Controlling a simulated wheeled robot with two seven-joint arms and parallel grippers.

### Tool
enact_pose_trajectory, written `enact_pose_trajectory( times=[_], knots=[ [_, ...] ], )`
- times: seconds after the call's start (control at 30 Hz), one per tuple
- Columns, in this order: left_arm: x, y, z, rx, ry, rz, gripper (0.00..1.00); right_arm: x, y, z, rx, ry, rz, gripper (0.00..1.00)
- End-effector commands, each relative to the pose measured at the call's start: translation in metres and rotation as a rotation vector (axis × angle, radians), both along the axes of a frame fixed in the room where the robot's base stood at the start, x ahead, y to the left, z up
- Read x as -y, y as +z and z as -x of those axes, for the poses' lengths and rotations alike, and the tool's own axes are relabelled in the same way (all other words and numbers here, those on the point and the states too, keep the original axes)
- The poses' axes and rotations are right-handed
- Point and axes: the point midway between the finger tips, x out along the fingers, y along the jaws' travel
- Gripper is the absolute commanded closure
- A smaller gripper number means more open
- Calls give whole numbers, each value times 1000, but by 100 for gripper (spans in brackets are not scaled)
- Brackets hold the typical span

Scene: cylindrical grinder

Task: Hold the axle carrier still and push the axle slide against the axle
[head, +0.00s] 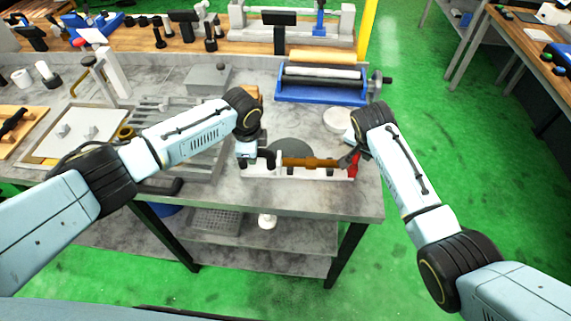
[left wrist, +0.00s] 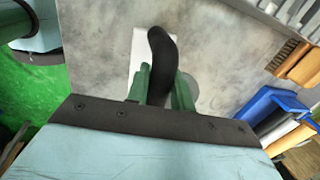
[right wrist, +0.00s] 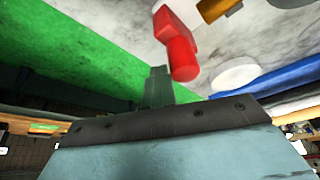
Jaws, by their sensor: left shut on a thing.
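The white axle carrier (head: 300,174) lies near the front edge of the marble-topped table. The brown axle (head: 305,162) lies lengthwise on it. The red axle slide (head: 352,168) is at the carrier's right end; I cannot tell whether it touches the axle. My left gripper (head: 260,158) is shut on a curved black handle (left wrist: 160,62) at the carrier's left end. My right gripper (head: 349,158) is at the red slide. In the right wrist view its green fingers (right wrist: 158,85) look closed together, close beside the red slide (right wrist: 178,45), not around it.
A blue fixture with a black roller (head: 320,84) stands behind the carrier. A grey slotted tray (head: 180,125) and a framed board (head: 75,132) fill the left. Green floor (head: 450,140) is clear on the right.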

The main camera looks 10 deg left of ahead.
Motion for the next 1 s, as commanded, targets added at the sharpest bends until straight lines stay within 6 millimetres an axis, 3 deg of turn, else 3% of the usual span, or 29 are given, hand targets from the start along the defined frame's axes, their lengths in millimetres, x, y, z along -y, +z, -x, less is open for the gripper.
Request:
enact_pose_trajectory(
  times=[1.0],
  knots=[
    [2, -1, 1, -2, -3, 1, 100, -24, 1, 1, 2, 5, -6, 100]
  ],
)
